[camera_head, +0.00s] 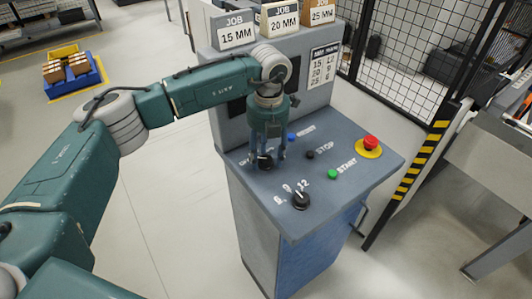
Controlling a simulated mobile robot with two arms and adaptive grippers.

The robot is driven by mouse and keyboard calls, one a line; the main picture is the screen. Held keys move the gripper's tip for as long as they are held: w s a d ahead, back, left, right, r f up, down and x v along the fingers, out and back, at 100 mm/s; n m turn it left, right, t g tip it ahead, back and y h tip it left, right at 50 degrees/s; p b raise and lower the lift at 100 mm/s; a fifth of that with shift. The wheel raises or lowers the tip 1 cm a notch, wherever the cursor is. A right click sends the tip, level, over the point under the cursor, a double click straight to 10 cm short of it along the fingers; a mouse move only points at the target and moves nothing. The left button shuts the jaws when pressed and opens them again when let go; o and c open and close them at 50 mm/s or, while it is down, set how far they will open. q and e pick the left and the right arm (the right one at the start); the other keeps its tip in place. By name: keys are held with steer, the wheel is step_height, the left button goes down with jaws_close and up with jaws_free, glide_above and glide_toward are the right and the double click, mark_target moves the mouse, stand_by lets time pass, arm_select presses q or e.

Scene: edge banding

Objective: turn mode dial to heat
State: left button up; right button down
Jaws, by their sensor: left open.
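The control console (375,178) has a sloped grey top with knobs and buttons. A black dial (265,163) sits at the upper left of this top, partly hidden by my left gripper (267,157). The gripper points down over this dial with its fingers open, one on either side of it. I cannot tell whether they touch it. The lettering around this dial is mostly covered, so its setting cannot be read. A second black dial (301,201) with number marks, one reading 12, is nearer the front edge. My right gripper is out of view.
Blue RESET (291,136), black STOP (310,154) and green START (333,174) buttons lie right of the gripper. A red emergency button (370,143) sits farther right. JOB signs (236,30) top the console. A striped fence post (412,170) stands right.

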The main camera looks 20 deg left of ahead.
arm_select(q)
steer(key=c, duration=1.1)
steer(key=shift+w+f+m+b, duration=0.1)
steer(key=shift+f+m+b, duration=0.05)
steer(key=shift+m+b, duration=0.35)
steer(key=shift+c, duration=0.2)
steer(key=shift+m+b, duration=0.5)
steer(key=shift+b, duration=0.25)
steer(key=m+b, duration=0.3)
steer(key=shift+m+b, duration=1.1)
steer(key=shift+m, duration=0.8)
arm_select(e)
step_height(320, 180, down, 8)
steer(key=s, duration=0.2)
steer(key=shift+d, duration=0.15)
arm_select(q)
steer(key=shift+r, duration=0.2)
